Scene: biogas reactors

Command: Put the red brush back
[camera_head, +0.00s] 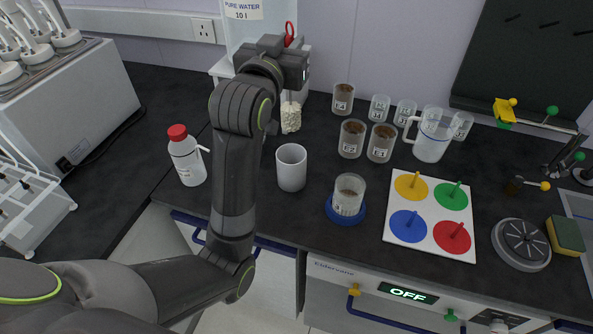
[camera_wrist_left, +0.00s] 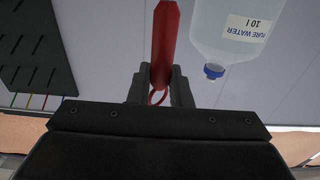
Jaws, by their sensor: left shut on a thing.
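The red brush shows in the head view as a red looped handle end (camera_head: 290,33) above my left gripper (camera_head: 292,62) and pale bristles (camera_head: 291,116) hanging below it. My left gripper is shut on the brush and holds it roughly upright, near the back wall. In the left wrist view the red handle (camera_wrist_left: 163,45) runs between the fingers (camera_wrist_left: 160,88). A plain white cup (camera_head: 291,168) stands on the bench in front of the bristles. Whether the bristles touch the bench is unclear. My right gripper is not in view.
A white bottle with red cap (camera_head: 187,158) stands left of my forearm. A glass on a blue base (camera_head: 346,207), several labelled beakers (camera_head: 352,138), a jug (camera_head: 432,138) and a board with coloured discs (camera_head: 393,225) stand to the right. A pure water container (camera_head: 245,28) is behind.

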